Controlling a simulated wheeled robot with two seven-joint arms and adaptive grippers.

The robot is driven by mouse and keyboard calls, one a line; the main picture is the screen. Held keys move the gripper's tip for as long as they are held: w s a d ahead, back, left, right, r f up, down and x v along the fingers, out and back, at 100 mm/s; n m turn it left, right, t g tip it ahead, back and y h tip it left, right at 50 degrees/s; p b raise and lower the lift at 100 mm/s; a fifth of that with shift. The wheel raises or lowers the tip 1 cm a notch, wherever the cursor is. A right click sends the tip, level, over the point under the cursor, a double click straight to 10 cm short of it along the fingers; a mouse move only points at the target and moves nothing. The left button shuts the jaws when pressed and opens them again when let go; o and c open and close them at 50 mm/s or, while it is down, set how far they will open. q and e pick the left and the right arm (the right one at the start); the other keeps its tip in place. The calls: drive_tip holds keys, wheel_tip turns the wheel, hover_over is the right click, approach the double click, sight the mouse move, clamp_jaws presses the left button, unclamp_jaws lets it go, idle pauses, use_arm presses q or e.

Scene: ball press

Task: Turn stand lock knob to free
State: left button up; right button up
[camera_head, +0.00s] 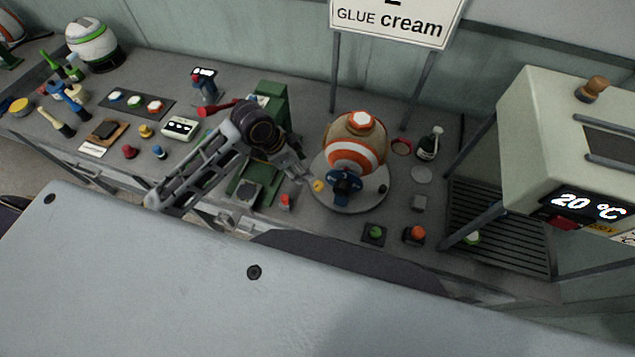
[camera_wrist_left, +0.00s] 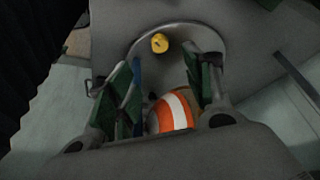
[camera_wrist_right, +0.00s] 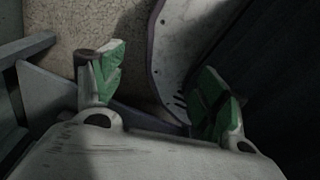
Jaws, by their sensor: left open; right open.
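The stand is a round grey plate (camera_head: 322,193) carrying a tan ball with orange and white bands (camera_head: 355,150). A small yellow knob (camera_head: 318,186) sits at the plate's left edge. It also shows in the left wrist view (camera_wrist_left: 159,43), just beyond my fingertips. My left gripper (camera_head: 301,176) is open and empty, close to the yellow knob and apart from it. Its green-padded fingers (camera_wrist_left: 168,72) are spread, with the banded ball below between them. My right gripper (camera_wrist_right: 160,75) is open and empty, low beside a pale panel, and is out of the head view.
A blue part (camera_head: 346,186) stands at the ball's front. A red button (camera_head: 285,201), a green button (camera_head: 375,232) and an orange button (camera_head: 415,233) are near the front edge. A green press (camera_head: 272,98) stands left, a heater box (camera_head: 545,140) right, and a bottle (camera_head: 430,143) behind.

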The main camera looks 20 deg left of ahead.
sight(318, 184)
use_arm(q)
drive_tip(key=p+x, duration=0.1)
drive_tip(key=x, duration=1)
drive_tip(key=shift+w+f, duration=0.1)
drive_tip(key=shift+w+d+f, duration=0.15)
drive_tip(key=shift+d+f, duration=0.05)
drive_tip(key=shift+f, duration=0.5)
drive_tip(key=shift+w+d+f, duration=0.15)
drive_tip(key=shift+f, duration=0.35)
use_arm(e)
drive_tip(key=shift+w+d+r, duration=0.35)
drive_tip(key=shift+d+r, duration=0.1)
drive_tip(key=shift+r, duration=0.15)
use_arm(q)
drive_tip(key=shift+c, duration=0.3)
use_arm(e)
drive_tip(key=shift+d, duration=0.2)
use_arm(q)
drive_tip(key=c, duration=1)
use_arm(e)
drive_tip(key=shift+d, duration=0.1)
